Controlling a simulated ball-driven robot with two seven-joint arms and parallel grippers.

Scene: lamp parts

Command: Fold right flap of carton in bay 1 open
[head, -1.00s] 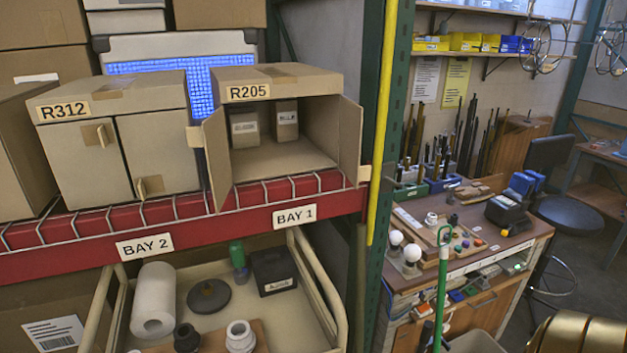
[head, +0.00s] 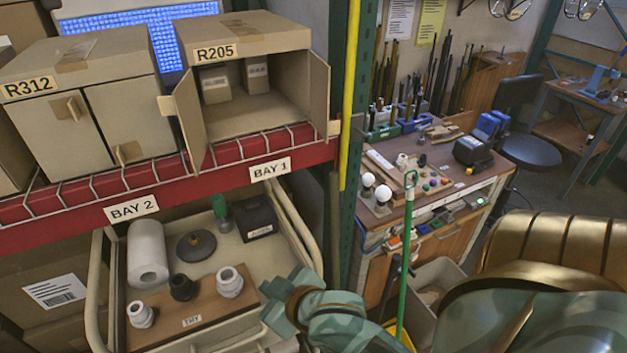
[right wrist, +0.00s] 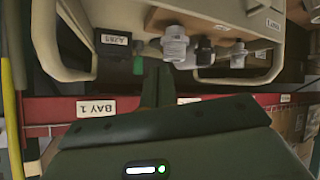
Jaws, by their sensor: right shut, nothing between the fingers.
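The carton labelled R205 (head: 245,45) stands on the red shelf above the BAY 1 sign (head: 270,168). Its front is open, and two small boxes (head: 235,80) show inside. Its right flap (head: 318,98) stands swung outward at the right side of the opening. Its left flap (head: 190,118) is swung out on the left. My right gripper (head: 276,302) is low in the head view, over the cart's right side, below and well apart from the carton. In the right wrist view its fingers (right wrist: 157,88) are together and empty. My left gripper is out of view.
A closed carton R312 (head: 85,100) stands to the left. A wire rail (head: 160,168) runs along the shelf edge. The cart (head: 208,262) below holds a paper roll (head: 147,254) and fittings. A green post (head: 356,180) and yellow pole (head: 349,95) stand right of the carton.

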